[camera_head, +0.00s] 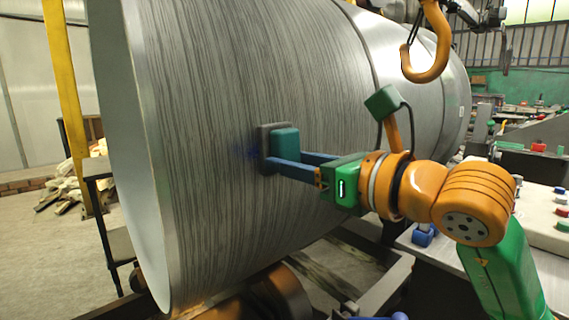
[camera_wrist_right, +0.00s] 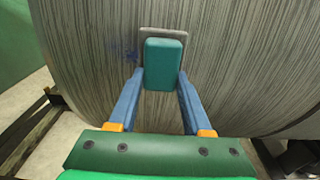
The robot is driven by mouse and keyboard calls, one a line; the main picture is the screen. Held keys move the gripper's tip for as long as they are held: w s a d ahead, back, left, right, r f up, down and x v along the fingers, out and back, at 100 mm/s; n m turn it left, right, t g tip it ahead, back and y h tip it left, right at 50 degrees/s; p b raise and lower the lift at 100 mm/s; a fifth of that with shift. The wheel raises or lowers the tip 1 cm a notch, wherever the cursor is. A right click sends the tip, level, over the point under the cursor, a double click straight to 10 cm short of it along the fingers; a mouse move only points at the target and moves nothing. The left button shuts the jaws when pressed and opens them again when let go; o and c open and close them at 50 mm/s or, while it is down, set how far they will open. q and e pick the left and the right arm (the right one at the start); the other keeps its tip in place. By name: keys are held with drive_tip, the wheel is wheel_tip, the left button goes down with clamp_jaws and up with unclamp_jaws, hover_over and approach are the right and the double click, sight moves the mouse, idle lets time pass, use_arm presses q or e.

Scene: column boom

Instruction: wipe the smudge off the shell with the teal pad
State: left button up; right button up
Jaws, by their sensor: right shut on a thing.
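The shell (camera_head: 220,110) is a large grey cylinder lying on its side, with streaky brushed metal. It also fills the top of the right wrist view (camera_wrist_right: 235,75). A faint blue smudge (camera_head: 246,150) shows on it just left of the pad; the smudge also shows in the right wrist view (camera_wrist_right: 122,50). My right gripper (camera_head: 275,160) is shut on the teal pad (camera_head: 285,142), which has a grey plate on its shell side. The plate is at the shell's surface, apparently touching it, and may cover part of the smudge. My left gripper is not in view.
An orange hook (camera_head: 432,45) hangs at the upper right, in front of the shell. A yellow post (camera_head: 65,100) and a dark stand (camera_head: 98,170) are at the left. A console with coloured buttons (camera_head: 545,205) is at the right. Dark rails lie under the shell.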

drive_tip(key=shift+s+a+f+b, duration=0.1)
drive_tip(key=shift+s+a+b, duration=0.4)
drive_tip(key=shift+s+a, duration=0.35)
drive_tip(key=shift+s+a+r+b, duration=0.1)
drive_tip(key=shift+s+a+b, duration=0.45)
drive_tip(key=shift+a, duration=0.5)
drive_tip(key=shift+s+a+f+b, duration=0.1)
drive_tip(key=shift+s+a+b, duration=0.5)
drive_tip(key=shift+a, duration=0.35)
drive_tip(key=shift+s+a, duration=0.3)
drive_tip(key=shift+a, duration=0.05)
drive_tip(key=b+v, duration=0.2)
drive_tip(key=v, duration=0.4)
